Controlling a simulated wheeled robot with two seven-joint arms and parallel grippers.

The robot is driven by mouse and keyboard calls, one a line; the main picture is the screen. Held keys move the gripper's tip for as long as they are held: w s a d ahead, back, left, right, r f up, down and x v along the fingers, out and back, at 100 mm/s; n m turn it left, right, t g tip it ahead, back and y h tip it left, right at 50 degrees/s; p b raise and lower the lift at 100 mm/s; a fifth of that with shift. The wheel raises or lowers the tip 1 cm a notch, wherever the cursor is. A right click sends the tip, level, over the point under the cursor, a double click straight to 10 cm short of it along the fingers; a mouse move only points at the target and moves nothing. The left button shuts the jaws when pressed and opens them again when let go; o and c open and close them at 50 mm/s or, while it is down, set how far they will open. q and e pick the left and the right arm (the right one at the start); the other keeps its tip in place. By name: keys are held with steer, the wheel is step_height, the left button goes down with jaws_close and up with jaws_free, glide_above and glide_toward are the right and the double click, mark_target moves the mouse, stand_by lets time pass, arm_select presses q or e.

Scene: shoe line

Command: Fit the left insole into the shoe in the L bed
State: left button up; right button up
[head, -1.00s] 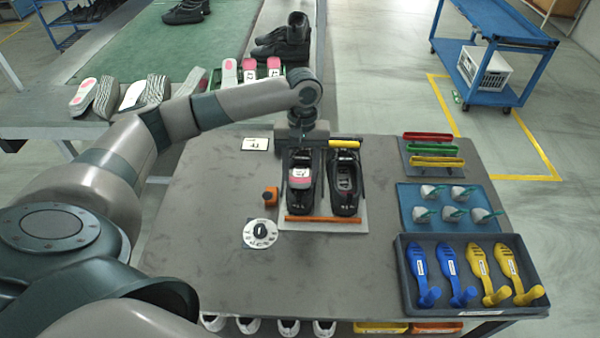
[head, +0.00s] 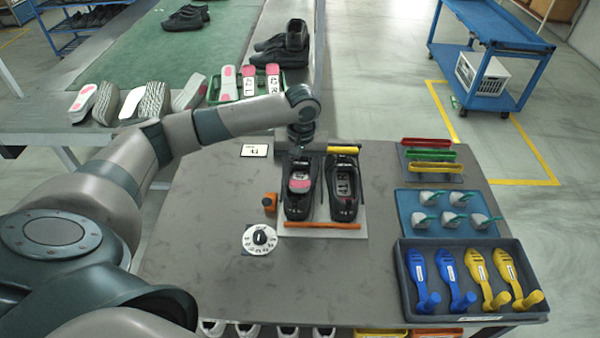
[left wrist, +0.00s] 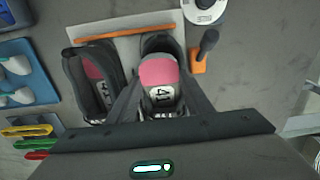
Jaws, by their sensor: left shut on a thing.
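My left gripper (left wrist: 163,100) is shut on an insole with a pink end and a "41" label (left wrist: 160,72). In the head view the insole (head: 299,184) is over the shoe's opening. My right gripper is not in view.
An orange bar (head: 322,226) crosses the board's front and a yellow bar (head: 341,149) the back right. An orange block (head: 270,202) and a white dial (head: 260,239) stand left. A dark tray (head: 402,292) of blue and yellow tools is right. The front middle is bare.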

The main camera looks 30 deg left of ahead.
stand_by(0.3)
arm_select(q)
steer(key=o, duration=1.1)
steer(key=shift+f, duration=0.1)
steer(key=shift+r+p, duration=1.55)
steer(key=shift+p, duration=1.05)
steer(key=shift+r, duration=0.1)
step_height(320, 180, up, 7)
steer(key=p, duration=0.9)
